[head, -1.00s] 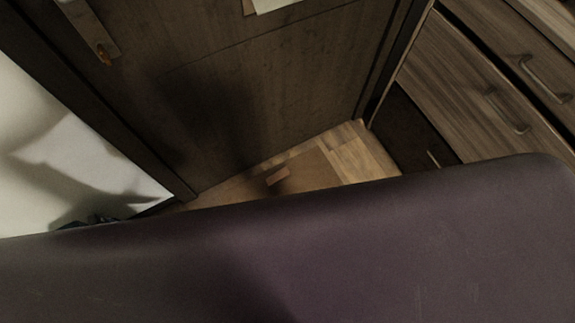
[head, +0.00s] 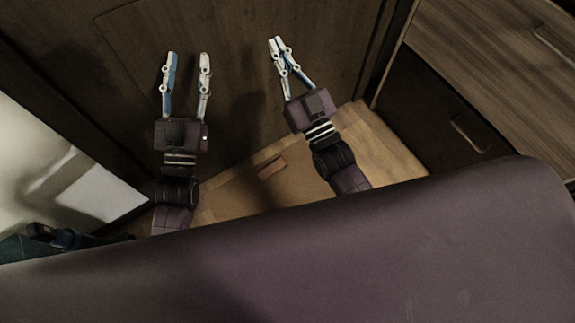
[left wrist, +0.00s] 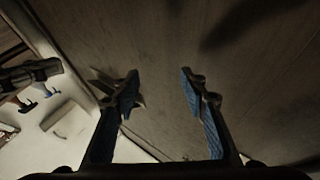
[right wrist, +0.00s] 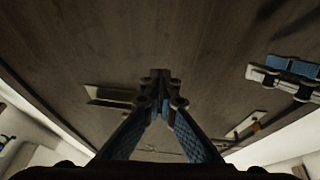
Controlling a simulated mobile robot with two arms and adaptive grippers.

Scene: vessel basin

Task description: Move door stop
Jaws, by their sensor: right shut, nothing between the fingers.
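The door stop, a small reddish-brown block (head: 271,168), lies on the wooden floor near the foot of the dark wooden door (head: 230,50). My left gripper (head: 187,60) is open and empty, raised in front of the door, to the left of and above the block in the head view. In the left wrist view its fingers (left wrist: 160,84) are apart with only dark wood between them. My right gripper (head: 277,43) is shut and empty, above the block in the head view. Its fingertips (right wrist: 161,82) meet in the right wrist view. The block is not recognisable in either wrist view.
Wooden drawers (head: 490,60) with handles stand at the right of the door. A pale wall (head: 60,170) is at the left. My purple body covers the lower part of the head view. The floor around the block (head: 235,190) looks clear.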

